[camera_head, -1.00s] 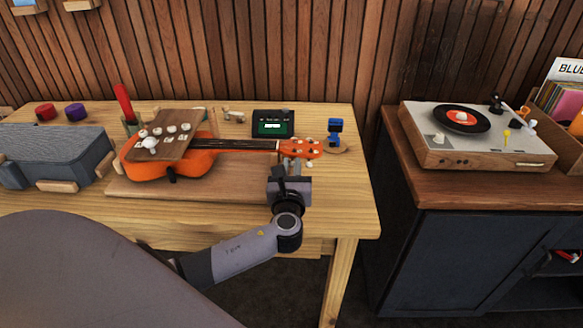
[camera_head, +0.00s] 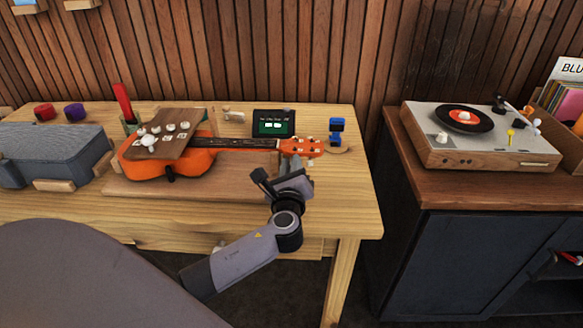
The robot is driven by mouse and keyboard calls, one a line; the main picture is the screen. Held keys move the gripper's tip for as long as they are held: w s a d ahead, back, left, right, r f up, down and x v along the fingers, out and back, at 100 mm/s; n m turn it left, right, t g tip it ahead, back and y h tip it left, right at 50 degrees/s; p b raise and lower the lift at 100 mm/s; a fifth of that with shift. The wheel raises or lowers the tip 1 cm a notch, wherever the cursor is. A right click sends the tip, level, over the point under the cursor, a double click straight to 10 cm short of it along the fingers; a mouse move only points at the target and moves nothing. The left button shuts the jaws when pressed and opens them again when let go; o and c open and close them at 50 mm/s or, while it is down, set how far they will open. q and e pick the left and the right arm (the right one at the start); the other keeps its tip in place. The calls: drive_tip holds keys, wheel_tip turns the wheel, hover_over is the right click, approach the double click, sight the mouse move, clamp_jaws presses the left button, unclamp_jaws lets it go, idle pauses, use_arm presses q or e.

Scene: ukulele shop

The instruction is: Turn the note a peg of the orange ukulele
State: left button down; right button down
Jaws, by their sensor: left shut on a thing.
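The orange ukulele (camera_head: 184,163) lies on a wooden board (camera_head: 222,187) on the table, its neck pointing right. Its orange headstock (camera_head: 301,146) has small pale pegs along its edges. My left gripper (camera_head: 297,165) reaches up to the near edge of the headstock and is shut on a peg there. The gripper is tilted, and its fingers hide the held peg, so I cannot read which note it is. A dark tuner (camera_head: 273,123) with a lit green screen stands behind the neck. My right gripper is not in view.
A brown board with several pale knobs (camera_head: 165,137) lies over the ukulele's body. A blue device (camera_head: 337,131) stands right of the headstock. A grey case (camera_head: 55,155) is at the left. A turntable (camera_head: 470,135) sits on a separate cabinet. The table's front strip is clear.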

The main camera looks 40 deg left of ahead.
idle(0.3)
use_arm(q)
drive_tip(key=c, duration=1.3)
unclamp_jaws()
drive_tip(key=shift+s+d, duration=0.1)
drive_tip(key=shift+v, duration=3.45)
drive_tip(key=shift+d, duration=0.1)
